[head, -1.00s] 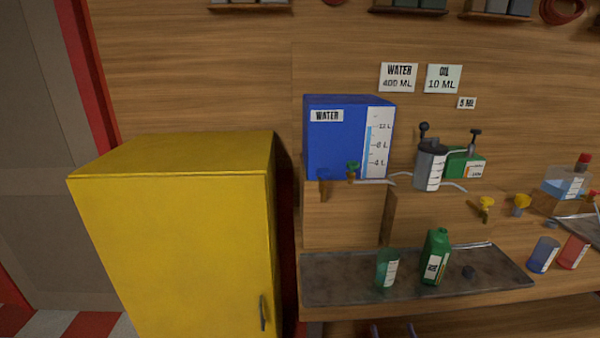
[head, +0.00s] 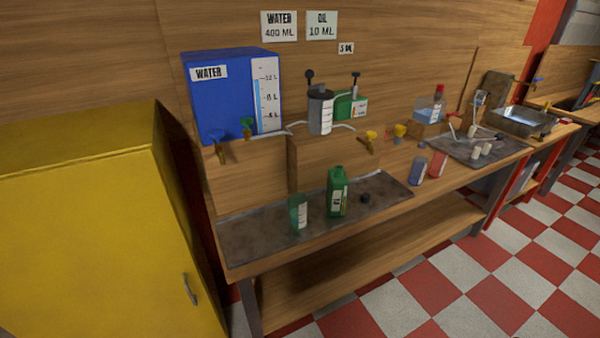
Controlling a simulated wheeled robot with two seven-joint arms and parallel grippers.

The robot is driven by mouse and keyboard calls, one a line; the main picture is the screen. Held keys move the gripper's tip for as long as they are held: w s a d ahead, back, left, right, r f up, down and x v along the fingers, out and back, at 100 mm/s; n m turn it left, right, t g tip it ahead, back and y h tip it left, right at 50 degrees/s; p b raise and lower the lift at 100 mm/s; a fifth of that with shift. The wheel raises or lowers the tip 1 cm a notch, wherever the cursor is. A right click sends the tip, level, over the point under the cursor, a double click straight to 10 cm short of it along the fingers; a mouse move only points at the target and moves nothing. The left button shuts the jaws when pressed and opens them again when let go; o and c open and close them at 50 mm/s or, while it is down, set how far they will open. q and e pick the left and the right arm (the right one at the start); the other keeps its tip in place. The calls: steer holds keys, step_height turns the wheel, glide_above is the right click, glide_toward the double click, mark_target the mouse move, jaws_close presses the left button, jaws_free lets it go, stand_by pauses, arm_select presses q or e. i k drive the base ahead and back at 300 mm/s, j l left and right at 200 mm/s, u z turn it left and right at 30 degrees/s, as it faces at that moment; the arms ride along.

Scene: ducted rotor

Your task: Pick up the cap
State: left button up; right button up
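A small dark cap (head: 365,198) lies on the grey metal tray (head: 262,243) on the wooden workbench. It is just right of a green bottle (head: 337,192), which stands upright with its top open. A green translucent beaker (head: 298,212) stands left of the bottle. Neither of my grippers shows in the head view.
A yellow cabinet (head: 85,230) stands at the left, close to the bench. Behind the tray are a blue water tank (head: 225,95) and a grey canister (head: 320,112). Blue and red beakers stand right of the tray. The checkered floor (head: 480,270) in front is clear.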

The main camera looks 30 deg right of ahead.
mark_target(366, 197)
steer(key=z, duration=1.4)
